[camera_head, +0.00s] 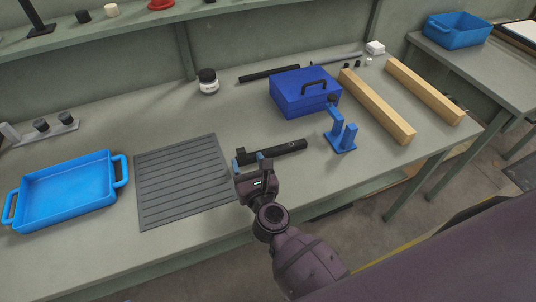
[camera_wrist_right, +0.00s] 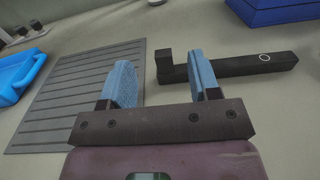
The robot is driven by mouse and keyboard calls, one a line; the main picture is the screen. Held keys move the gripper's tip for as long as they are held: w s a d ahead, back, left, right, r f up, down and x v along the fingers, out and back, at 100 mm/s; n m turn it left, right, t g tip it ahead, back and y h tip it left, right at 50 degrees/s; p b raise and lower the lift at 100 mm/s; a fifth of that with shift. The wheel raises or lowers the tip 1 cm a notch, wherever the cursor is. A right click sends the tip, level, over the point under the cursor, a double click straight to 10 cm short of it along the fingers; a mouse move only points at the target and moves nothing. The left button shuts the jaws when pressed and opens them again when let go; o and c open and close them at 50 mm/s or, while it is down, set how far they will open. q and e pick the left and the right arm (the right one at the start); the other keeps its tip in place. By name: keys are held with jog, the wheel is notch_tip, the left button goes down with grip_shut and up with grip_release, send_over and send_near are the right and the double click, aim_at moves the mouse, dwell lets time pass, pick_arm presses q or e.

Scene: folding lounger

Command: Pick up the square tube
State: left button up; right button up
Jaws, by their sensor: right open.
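A black square-section bar (camera_head: 278,151), which looks like the square tube, lies on the workbench near the middle. It has a raised block at its left end and a light ring mark near its right end. It also shows in the right wrist view (camera_wrist_right: 245,67), to the right and beyond the fingers. My right gripper (camera_head: 253,163) is open and empty, with blue finger pads; in the head view it is by the bar's left end. My left gripper is out of view.
A grooved grey mat (camera_head: 185,180) and a blue tray (camera_head: 65,190) lie to the left. A blue toolbox (camera_head: 303,92), a blue stand (camera_head: 342,138) and two wooden beams (camera_head: 376,105) are to the right. Another dark bar (camera_head: 268,74) lies at the back.

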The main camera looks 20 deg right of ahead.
aim_at(242, 154)
notch_tip(242, 154, down, 4)
jog(key=shift+f+b, duration=0.1)
jog(key=shift+b, duration=0.9)
jog(key=shift+w+r, duration=0.3)
jog(key=shift+w, duration=0.6)
jog(key=shift+w+r+p, duration=0.15)
jog(key=shift+w+p, duration=0.15)
jog(key=shift+w, duration=0.2)
jog(key=w, duration=0.3)
jog(key=shift+w, duration=0.9)
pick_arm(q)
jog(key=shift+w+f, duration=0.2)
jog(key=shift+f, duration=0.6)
